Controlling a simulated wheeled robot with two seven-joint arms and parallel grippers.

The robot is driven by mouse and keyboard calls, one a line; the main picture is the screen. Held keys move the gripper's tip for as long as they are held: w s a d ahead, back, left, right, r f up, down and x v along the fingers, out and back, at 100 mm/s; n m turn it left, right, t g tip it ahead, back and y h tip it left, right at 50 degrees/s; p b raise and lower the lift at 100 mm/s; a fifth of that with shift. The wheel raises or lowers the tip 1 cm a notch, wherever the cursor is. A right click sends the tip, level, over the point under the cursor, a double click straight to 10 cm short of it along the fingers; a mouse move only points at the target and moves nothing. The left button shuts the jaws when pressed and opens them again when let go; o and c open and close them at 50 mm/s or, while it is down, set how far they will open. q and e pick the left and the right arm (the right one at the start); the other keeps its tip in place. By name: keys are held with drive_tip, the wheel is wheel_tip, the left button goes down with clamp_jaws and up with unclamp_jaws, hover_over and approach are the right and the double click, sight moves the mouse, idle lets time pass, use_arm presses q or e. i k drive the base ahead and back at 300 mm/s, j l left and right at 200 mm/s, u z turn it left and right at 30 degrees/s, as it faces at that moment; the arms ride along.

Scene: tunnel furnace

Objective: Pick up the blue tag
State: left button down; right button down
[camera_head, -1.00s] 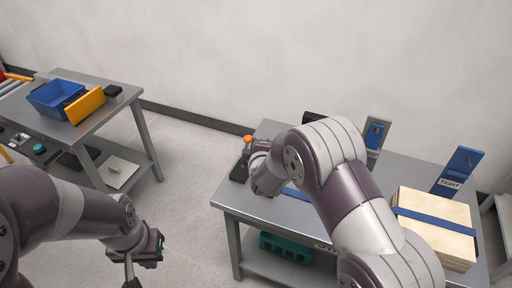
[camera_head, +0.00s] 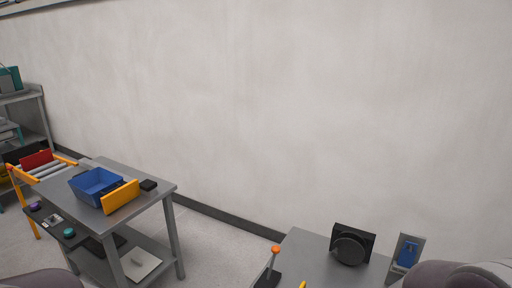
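A small blue piece (camera_head: 408,252) sits on an upright grey plate (camera_head: 419,244) at the right of the near table, by the wall. I cannot tell for sure whether it is the blue tag. No other tag-like blue piece shows now. Neither gripper is in view. Only rounded parts of my own arms show at the bottom left and bottom right corners, and the right one covers part of the table beside the plate.
The near grey table (camera_head: 310,262) holds a black round device (camera_head: 350,248) and an orange-topped post (camera_head: 275,251). A left workbench (camera_head: 153,198) carries a blue bin (camera_head: 96,184), an orange panel (camera_head: 121,197) and a black block (camera_head: 148,185). Bare floor lies between them.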

sight(406, 258)
drive_tip(key=z, duration=1.2)
